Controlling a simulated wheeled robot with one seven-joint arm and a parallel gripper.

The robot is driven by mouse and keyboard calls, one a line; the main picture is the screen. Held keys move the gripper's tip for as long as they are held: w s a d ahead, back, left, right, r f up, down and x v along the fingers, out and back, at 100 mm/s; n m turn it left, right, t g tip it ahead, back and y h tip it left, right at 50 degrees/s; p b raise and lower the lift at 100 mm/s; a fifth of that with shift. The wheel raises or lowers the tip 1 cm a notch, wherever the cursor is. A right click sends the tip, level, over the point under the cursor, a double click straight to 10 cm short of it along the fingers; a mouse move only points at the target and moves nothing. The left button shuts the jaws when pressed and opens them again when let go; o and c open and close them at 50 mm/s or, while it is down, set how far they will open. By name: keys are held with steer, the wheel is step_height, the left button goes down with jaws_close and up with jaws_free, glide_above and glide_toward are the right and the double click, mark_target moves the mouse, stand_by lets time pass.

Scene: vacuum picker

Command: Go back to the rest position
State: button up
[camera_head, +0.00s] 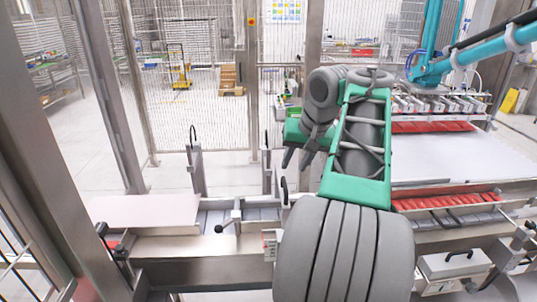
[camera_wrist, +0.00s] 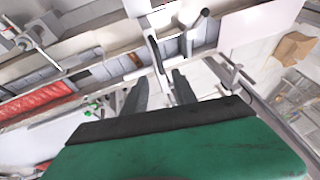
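My gripper (camera_head: 296,161) hangs at the end of my folded green and grey arm, left of the arm in the head view. Its two dark fingers point down and to the left. In the wrist view my gripper (camera_wrist: 160,80) shows its fingers apart, with nothing held between them. Behind the fingers, the wrist view shows metal rails and a black handle of the machine. The fingers appear to be above the machine frame; their exact distance to it cannot be told.
A steel conveyor frame (camera_head: 205,247) crosses the foreground. A white work surface (camera_head: 455,150) and red strips (camera_head: 445,201) lie to the right. A teal robot arm (camera_head: 432,68) stands at upper right. Wire fencing and steel posts (camera_head: 108,95) enclose the area; open floor lies beyond.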

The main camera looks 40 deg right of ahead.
steer(key=w+a+f+n+y+b, duration=0.15)
steer(key=a+f, duration=0.25)
steer(key=a, duration=0.7)
steer(key=w+a+f+n, duration=0.2)
steer(key=a+f, duration=0.2)
steer(key=a, duration=0.7)
steer(key=s+a+f+n, duration=0.4)
steer(key=s+a+f, duration=0.5)
steer(key=f, duration=0.1)
steer(key=shift+f+h+b, duration=0.15)
steer(key=shift+h+b, duration=0.2)
steer(key=shift+b, duration=0.1)
